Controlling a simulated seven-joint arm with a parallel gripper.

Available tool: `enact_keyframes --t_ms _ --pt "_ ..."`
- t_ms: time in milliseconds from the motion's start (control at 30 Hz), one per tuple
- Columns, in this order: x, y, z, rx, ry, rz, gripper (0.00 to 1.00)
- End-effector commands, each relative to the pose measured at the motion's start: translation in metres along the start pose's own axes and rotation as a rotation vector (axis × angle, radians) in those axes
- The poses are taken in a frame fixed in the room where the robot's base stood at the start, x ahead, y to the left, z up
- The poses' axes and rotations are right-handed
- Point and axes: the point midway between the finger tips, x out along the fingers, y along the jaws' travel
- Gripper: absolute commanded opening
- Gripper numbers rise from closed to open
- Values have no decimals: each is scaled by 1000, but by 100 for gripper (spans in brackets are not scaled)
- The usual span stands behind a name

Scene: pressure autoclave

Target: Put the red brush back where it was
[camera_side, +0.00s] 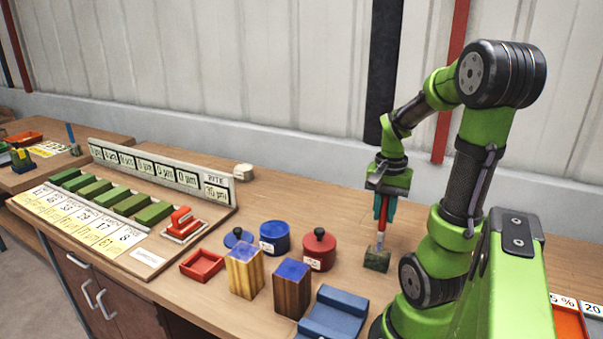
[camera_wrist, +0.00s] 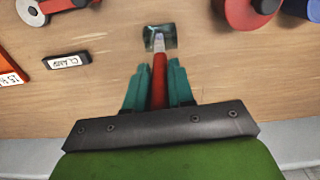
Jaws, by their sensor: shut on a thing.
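My gripper (camera_side: 382,205) points down over the right part of the wooden bench, its teal fingers shut on the red handle of the brush. The brush (camera_side: 381,218) hangs upright with its pale tip downward. In the wrist view, the brush (camera_wrist: 158,82) runs out between the fingers (camera_wrist: 158,74) to a metal ferrule. Below the tip is a small dark green block (camera_side: 377,262), also in the wrist view (camera_wrist: 170,36). The tip overlaps this block in both views; I cannot tell whether it touches it or sits in it.
A red lidded pot (camera_side: 319,251), a blue pot (camera_side: 274,237) and two blue-topped wooden blocks (camera_side: 245,271) (camera_side: 292,288) stand left of the gripper. A blue cradle (camera_side: 334,315) lies in front. A small "CLAMP" label (camera_wrist: 66,61) lies on bare bench.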

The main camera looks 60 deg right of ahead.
Motion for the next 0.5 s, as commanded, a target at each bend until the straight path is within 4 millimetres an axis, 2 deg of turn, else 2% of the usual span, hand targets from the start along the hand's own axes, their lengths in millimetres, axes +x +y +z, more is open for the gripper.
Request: enact_keyframes --t_ms 267,300,433,500 --pt "6 0 0 1 0 -1 0" --pt "6 0 0 1 0 -1 26" --pt "6 0 0 1 0 -1 46" --pt "6 0 0 1 0 -1 48"
